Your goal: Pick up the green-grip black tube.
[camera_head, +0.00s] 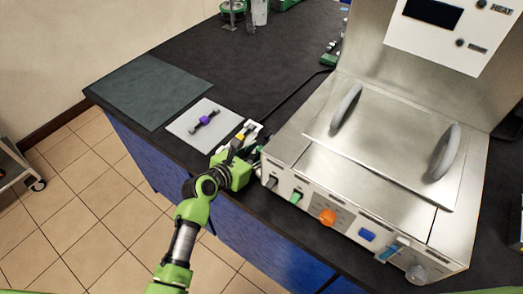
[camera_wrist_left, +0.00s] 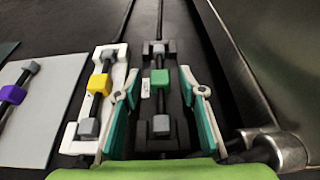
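The black tube with a green grip (camera_wrist_left: 160,77) lies lengthwise in a black holder (camera_wrist_left: 171,47), with grey blocks at both ends, in the left wrist view. My left gripper (camera_wrist_left: 158,80) is open. Its two teal-lined fingers stand on either side of the green grip, with a gap to it on each side. In the head view my left gripper (camera_head: 247,146) is at the counter's front edge, left of the steel machine, and hides the green grip.
A yellow-grip tube (camera_wrist_left: 99,84) lies in a white holder (camera_wrist_left: 77,107) just left. A purple-grip tube (camera_head: 206,120) lies on a pale plate (camera_head: 185,126) farther left. The steel machine (camera_head: 375,150) stands close on the right. A dark mat (camera_head: 150,92) lies at the counter's left end.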

